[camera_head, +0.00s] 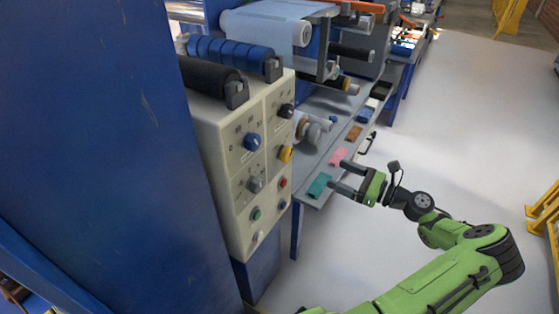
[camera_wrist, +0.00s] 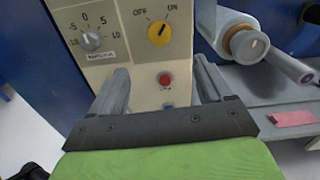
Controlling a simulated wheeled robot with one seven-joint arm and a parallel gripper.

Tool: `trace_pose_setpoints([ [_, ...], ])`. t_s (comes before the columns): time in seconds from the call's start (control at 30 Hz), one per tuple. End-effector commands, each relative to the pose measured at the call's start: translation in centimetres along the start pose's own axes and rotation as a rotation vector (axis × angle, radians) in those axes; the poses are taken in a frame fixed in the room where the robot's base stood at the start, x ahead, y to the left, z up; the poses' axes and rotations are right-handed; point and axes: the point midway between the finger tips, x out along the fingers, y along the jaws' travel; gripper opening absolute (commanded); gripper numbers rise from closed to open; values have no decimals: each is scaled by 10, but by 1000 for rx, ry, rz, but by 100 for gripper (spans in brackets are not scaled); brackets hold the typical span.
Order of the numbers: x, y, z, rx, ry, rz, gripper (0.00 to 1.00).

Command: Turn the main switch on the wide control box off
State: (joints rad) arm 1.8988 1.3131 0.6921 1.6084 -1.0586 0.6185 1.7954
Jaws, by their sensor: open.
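The wide control box (camera_head: 228,150) is cream coloured, with two columns of knobs and buttons, mounted beside a blue cabinet. The main switch, a yellow knob (camera_head: 286,153), is on its right column. In the wrist view the yellow knob (camera_wrist: 159,33) sits under OFF and ON labels, and its dark mark seems to slant up-right toward ON. My gripper (camera_head: 338,175) is open and empty, to the right of the box and apart from it. In the wrist view its fingers (camera_wrist: 160,80) frame a red button (camera_wrist: 165,80), with the yellow knob above them.
A grey dial (camera_wrist: 91,40) is left of the yellow knob. Blue and black rollers (camera_head: 232,52) lie on top of the box. A grey shelf (camera_head: 335,140) with coloured pieces, including a teal one (camera_head: 319,185), runs behind my gripper. Open floor lies to the right.

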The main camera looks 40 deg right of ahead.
Motion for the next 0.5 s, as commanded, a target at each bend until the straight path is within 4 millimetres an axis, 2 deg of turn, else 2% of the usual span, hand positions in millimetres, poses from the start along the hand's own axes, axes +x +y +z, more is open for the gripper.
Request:
trace_pose_setpoints([
  [0.17,34,2,-1,-1,1,11,80],
  [0.5,120,3,-3,-2,4,11,80],
])
